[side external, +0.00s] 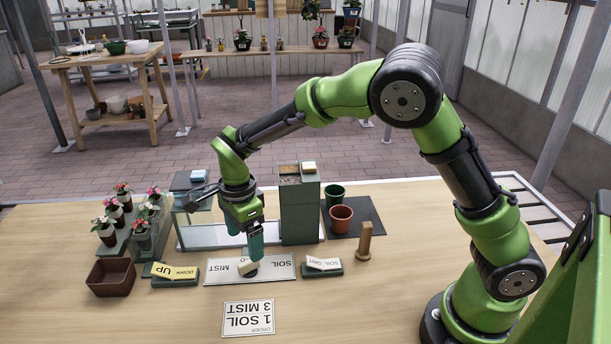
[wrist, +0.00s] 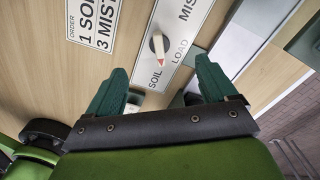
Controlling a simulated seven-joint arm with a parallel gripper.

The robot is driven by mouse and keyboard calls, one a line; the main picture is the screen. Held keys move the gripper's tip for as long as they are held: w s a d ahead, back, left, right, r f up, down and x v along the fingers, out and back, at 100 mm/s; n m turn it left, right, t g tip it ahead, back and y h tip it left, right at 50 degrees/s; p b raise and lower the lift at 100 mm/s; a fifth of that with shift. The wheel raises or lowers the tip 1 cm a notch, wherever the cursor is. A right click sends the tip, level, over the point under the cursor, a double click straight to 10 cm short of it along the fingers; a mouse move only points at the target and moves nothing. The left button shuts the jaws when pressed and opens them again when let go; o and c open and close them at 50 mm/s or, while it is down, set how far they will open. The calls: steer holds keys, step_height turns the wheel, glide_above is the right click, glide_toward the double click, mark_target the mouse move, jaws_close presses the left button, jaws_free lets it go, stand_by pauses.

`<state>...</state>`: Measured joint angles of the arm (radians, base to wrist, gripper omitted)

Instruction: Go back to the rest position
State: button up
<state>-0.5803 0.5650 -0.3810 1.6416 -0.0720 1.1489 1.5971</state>
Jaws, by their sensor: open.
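My gripper (side external: 256,254) points down over the white dial panel (side external: 222,277) on the table. Its two teal fingers are spread apart and empty in the wrist view (wrist: 160,66). A pale knob (side external: 247,268) sits on the panel just below the fingertips. In the wrist view the knob (wrist: 158,48) lies just beyond the gap between the fingers, and its red-tipped end points toward the SOIL word. The panel also reads LOAD and MIST. I cannot tell whether a finger touches the knob. My arm is stretched out to the left from its base.
An order card (side external: 248,317) reads 1 SOIL, 3 MIST. A brown tray (side external: 111,278), a yellow sign (side external: 174,271) and potted flowers (side external: 141,234) stand left. A green dispenser (side external: 300,215) stands behind. A terracotta pot (side external: 341,219), green pot (side external: 335,194) and wooden peg (side external: 364,243) are right.

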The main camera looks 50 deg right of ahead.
steer(key=shift+s+d+f+n, duration=0.1)
steer(key=shift+f+n, duration=0.05)
steer(key=shift+n, duration=0.55)
steer(key=s+d+r+n+t+y, duration=0.1)
steer(key=s+d+r+n+t, duration=0.2)
steer(key=s+d+r+n, duration=0.2)
steer(key=s+d+r+n+t+y, duration=0.1)
steer(key=s+d+r+n+t, duration=0.3)
steer(key=s+r+n, duration=0.6)
steer(key=s+d+r, duration=0.1)
steer(key=s, duration=0.3)
steer(key=shift+s+r, duration=0.2)
steer(key=shift+s, duration=0.05)
